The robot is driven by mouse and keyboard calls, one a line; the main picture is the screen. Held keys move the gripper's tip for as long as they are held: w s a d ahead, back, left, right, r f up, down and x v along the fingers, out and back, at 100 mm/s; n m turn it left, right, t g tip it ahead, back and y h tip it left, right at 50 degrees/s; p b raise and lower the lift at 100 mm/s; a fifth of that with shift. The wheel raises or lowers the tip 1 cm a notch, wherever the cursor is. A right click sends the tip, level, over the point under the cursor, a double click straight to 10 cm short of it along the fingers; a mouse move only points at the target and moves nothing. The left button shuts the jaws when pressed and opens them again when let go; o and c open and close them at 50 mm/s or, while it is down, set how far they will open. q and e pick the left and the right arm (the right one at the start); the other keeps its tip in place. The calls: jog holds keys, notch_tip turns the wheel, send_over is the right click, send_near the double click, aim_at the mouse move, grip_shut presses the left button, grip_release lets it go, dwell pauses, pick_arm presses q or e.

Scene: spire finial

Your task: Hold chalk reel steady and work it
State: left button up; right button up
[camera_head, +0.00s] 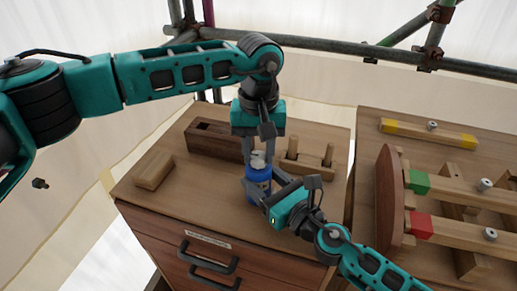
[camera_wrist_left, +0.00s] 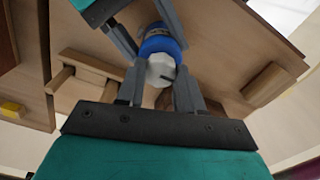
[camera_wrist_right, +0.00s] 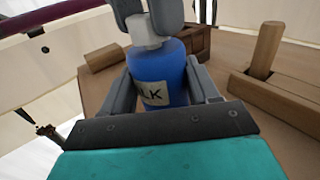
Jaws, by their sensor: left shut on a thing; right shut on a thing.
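The chalk reel (camera_head: 258,176) is a blue bottle-like body with a pale cap and a white label, upright on the wooden cabinet top. In the right wrist view the blue body (camera_wrist_right: 160,72) stands between my right gripper's fingers (camera_wrist_right: 160,90), which are shut on it from the side. Letters "LK" show on its label. My left gripper (camera_head: 258,150) comes down from above and is shut on the pale cap. In the left wrist view the faceted whitish cap (camera_wrist_left: 160,70) sits between the left fingers (camera_wrist_left: 158,88), with a small dark slot or lever on it.
The cabinet top (camera_head: 185,205) also bears a wooden block (camera_head: 153,171), a long slotted wooden box (camera_head: 213,139) and a rack with upright pegs (camera_head: 303,160). A second bench (camera_head: 430,150) with coloured wooden parts stands at right. Scaffold pipes (camera_head: 330,45) run behind.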

aim_at(258, 156)
dwell(0.3)
pick_arm(q)
jog(key=o, duration=1.1)
jog(key=shift+c, duration=0.2)
notch_tip(258, 156, up, 12)
pick_arm(e)
jog(key=o, duration=1.2)
